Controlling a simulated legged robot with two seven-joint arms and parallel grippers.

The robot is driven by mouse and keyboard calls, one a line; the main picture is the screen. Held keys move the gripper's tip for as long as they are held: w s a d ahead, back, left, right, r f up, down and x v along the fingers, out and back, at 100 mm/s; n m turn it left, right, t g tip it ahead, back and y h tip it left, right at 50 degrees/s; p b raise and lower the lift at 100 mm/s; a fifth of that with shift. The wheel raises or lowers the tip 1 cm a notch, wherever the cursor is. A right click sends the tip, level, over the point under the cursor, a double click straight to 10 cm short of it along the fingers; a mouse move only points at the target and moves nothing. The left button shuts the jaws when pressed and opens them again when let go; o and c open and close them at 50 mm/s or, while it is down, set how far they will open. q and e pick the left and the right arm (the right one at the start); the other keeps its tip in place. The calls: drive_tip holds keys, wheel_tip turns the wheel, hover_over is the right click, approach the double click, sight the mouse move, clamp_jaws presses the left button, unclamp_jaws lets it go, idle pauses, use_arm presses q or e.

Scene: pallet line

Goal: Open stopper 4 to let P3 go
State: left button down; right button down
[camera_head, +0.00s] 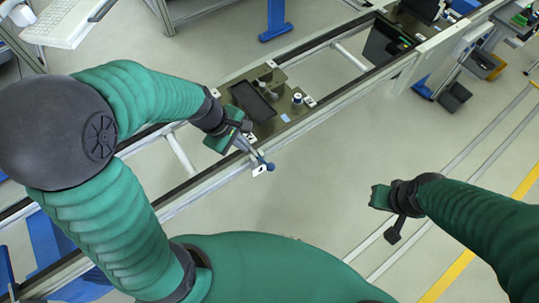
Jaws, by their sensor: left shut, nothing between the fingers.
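A pallet, probably P3 (265,127), sits on the conveyor line in the upper middle. It is a brown plate carrying a dark tray, a small white-topped cylinder and other small parts.
The conveyor's near rail (345,109) runs diagonally from lower left to upper right. A dark unit (386,46) stands on the line farther up. A keyboard (66,18) lies at top left. The floor (300,205) between my arms is clear.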

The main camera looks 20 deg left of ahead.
use_arm(q)
approach(267, 164)
wheel_tip(267, 164, down, 2)
drive_tip(key=w+a, duration=0.1)
drive_tip(key=a, duration=0.2)
drive_tip(key=d+f, duration=0.2)
drive_tip(key=d, duration=0.2)
drive_tip(key=shift+d+f, duration=0.3)
drive_tip(key=shift+f, duration=0.1)
use_arm(e)
drive_tip(key=shift+a+f, duration=0.1)
drive_tip(key=shift+f, duration=0.1)
use_arm(q)
drive_tip(key=shift+a, duration=0.1)
use_arm(e)
drive_tip(key=shift+w+a, duration=0.1)
